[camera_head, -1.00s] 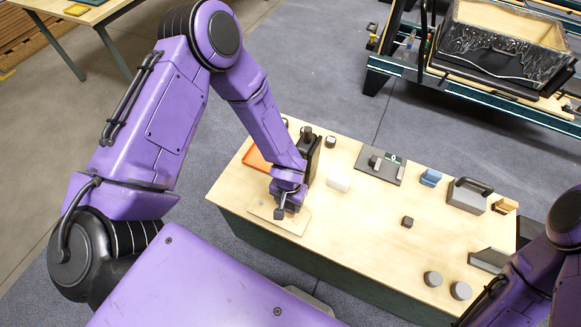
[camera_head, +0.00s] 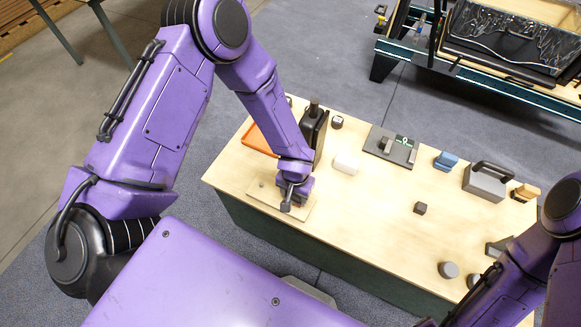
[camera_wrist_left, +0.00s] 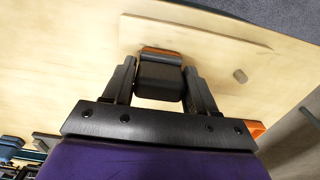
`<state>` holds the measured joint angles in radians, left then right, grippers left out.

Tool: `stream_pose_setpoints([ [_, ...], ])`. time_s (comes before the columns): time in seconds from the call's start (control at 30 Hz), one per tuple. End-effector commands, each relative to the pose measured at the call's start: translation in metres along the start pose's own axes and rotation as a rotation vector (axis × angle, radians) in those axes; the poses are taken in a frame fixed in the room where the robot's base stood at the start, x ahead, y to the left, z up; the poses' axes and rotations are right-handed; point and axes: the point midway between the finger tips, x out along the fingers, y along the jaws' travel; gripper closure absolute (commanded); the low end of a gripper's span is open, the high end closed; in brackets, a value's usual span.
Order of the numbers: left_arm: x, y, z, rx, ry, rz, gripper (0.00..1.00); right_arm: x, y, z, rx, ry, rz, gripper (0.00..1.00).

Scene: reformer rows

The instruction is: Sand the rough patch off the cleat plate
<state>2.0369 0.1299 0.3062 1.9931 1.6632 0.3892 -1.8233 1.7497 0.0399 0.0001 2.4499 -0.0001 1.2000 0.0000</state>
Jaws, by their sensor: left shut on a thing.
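The cleat plate (camera_head: 256,196) is a flat pale wooden board at the left front of the table, with a small grey-brown stub on it (camera_wrist_left: 240,75). My left gripper (camera_head: 288,205) is low over the right part of the plate. In the left wrist view its two fingers (camera_wrist_left: 160,88) are shut on a dark block (camera_wrist_left: 159,76) with an orange edge, probably a sanding block. The block is over the plate; I cannot tell whether it touches. No rough patch shows; the block and gripper hide part of the plate.
An orange tray (camera_head: 256,141), a black bottle-like object (camera_head: 312,132) and a white block (camera_head: 345,163) stand close behind the plate. A dark board (camera_head: 390,146), blue piece (camera_head: 446,161) and grey handled block (camera_head: 485,182) are further right. The table's middle front is mostly clear.

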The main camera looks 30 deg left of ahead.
Motion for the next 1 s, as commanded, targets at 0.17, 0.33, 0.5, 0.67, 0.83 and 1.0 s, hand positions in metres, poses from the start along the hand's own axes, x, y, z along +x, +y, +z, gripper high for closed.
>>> stream_pose_setpoints([
  [0.17, 0.007, 0.016, 0.0, 0.001, 0.0, -0.002, 0.81, 0.011, -0.001, 0.004, 0.0, 0.0, 0.0, 0.41],
  [0.33, 0.009, 0.031, 0.002, 0.0, -0.001, -0.002, 0.81, 0.019, -0.002, 0.008, 0.0, 0.0, 0.0, 0.41],
  [0.5, 0.003, 0.023, 0.001, 0.005, -0.004, -0.002, 0.92, 0.015, -0.001, 0.006, 0.0, 0.0, 0.0, 0.41],
  [0.67, 0.007, 0.009, 0.0, 0.006, -0.004, -0.002, 0.92, 0.007, -0.001, 0.003, 0.0, 0.0, 0.0, 0.41],
  [0.83, 0.006, -0.006, 0.0, 0.005, -0.004, -0.003, 0.92, -0.001, 0.0, -0.001, 0.0, 0.0, 0.0, 0.41],
  [1.0, -0.018, -0.009, 0.0, 0.002, -0.001, 0.001, 0.92, -0.017, 0.002, -0.007, 0.0, 0.0, 0.0, 0.41],
])
